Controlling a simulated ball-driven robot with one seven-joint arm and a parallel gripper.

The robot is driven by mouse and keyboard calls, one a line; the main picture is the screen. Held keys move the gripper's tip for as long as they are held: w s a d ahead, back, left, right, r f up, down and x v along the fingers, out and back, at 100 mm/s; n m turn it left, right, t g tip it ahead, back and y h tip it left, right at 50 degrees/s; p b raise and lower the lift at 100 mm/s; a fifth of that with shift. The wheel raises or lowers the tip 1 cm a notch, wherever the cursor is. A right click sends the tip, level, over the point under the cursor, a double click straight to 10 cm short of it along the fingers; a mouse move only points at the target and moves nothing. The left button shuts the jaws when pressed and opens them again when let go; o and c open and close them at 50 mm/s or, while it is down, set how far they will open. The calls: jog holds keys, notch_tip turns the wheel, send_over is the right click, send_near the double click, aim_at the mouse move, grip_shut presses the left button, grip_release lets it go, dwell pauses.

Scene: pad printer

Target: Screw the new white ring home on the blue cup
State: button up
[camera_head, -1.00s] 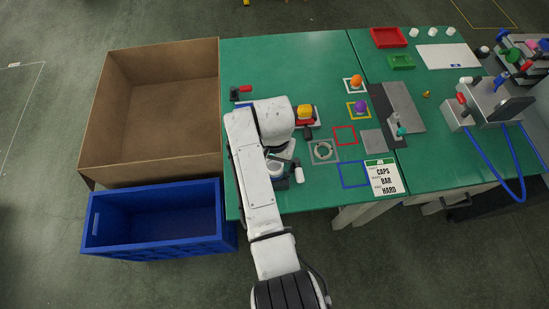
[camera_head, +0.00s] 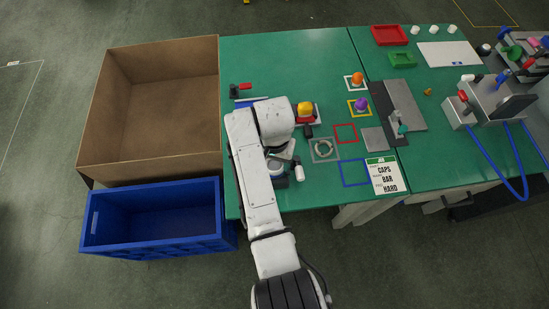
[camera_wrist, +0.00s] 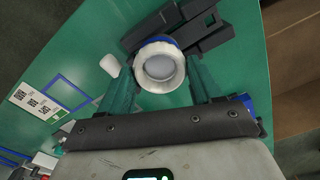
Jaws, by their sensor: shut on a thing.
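The white ring (camera_wrist: 160,87) sits on top of the blue cup (camera_wrist: 163,41), in the middle of the wrist view. Only a thin blue edge of the cup shows beyond the ring. I cannot tell how far down the ring sits. My gripper (camera_wrist: 162,76) has one green finger on each side of the ring and is shut on it. The cup stands in a dark clamp-like fixture (camera_wrist: 208,35). In the head view my arm hides most of the cup and ring; a white part of the ring (camera_head: 275,169) shows beside it.
A white knob (camera_wrist: 109,64) stands out beside the fixture. Coloured squares, an orange knob (camera_head: 357,78) and a purple one (camera_head: 361,103) lie to the right. A blue crate (camera_head: 155,244) and brown box (camera_head: 150,158) stand left.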

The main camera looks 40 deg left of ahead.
jog(key=shift+f, duration=0.3)
jog(key=o, duration=0.9)
